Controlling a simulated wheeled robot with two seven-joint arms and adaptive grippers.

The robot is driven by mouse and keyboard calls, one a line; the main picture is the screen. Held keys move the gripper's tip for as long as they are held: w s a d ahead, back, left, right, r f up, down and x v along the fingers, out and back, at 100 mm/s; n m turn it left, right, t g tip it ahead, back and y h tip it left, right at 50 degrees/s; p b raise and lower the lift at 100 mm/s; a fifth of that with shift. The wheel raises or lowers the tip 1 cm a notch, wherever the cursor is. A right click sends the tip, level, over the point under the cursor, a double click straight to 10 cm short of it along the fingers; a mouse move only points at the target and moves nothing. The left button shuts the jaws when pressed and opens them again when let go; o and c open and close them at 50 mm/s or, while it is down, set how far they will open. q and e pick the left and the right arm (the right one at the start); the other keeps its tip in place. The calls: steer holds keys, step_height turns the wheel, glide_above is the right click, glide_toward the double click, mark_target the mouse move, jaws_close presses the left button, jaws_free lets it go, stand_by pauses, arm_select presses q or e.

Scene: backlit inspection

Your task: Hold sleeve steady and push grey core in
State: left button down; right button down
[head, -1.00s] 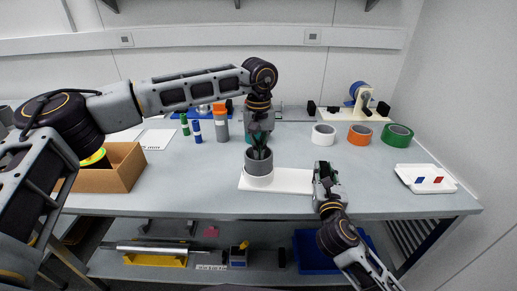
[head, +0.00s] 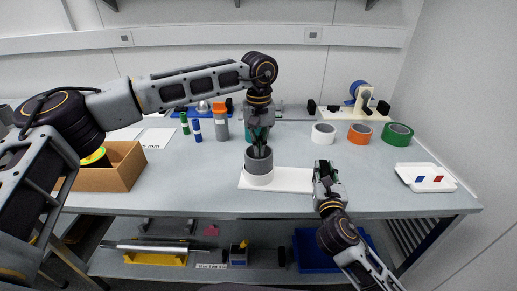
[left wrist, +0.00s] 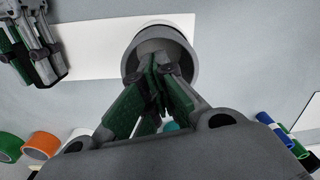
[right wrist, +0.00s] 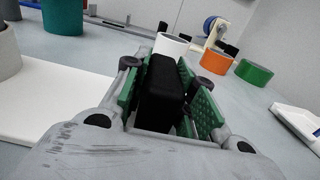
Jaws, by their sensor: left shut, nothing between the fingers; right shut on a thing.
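A round upright assembly stands on a white board (head: 292,179): a white lower part (head: 258,181), which looks like the sleeve, with the dark grey core (head: 252,162) showing above it. How deep the core sits inside cannot be told. My left gripper (head: 259,152) points down, shut and empty, with its fingertips over the core's hollow top; in the left wrist view the fingertips (left wrist: 158,68) overlap the round opening. Contact is unclear. My right gripper (head: 327,180) is shut on a black block (right wrist: 162,88), to the right of the assembly and apart from it.
A teal cylinder (head: 249,133) stands close behind the assembly. White (head: 323,134), orange (head: 360,134) and green (head: 397,135) rolls stand at the back right. A white tray (head: 426,178) lies right, a cardboard box (head: 122,168) left.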

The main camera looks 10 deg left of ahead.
arm_select(q)
steer(key=shift+r, duration=0.8)
steer(key=shift+r, duration=0.1)
step_height(320, 180, up, 12)
stand_by(0.6)
steer(key=shift+f, duration=0.2)
step_height(320, 180, down, 7)
steer(key=s+t, duration=0.2)
steer(key=t, duration=0.1)
steer(key=shift+s+d+r+y, duration=0.15)
steer(key=shift+s+d+y, duration=0.15)
steer(key=shift+y, duration=0.1)
stand_by(0.5)
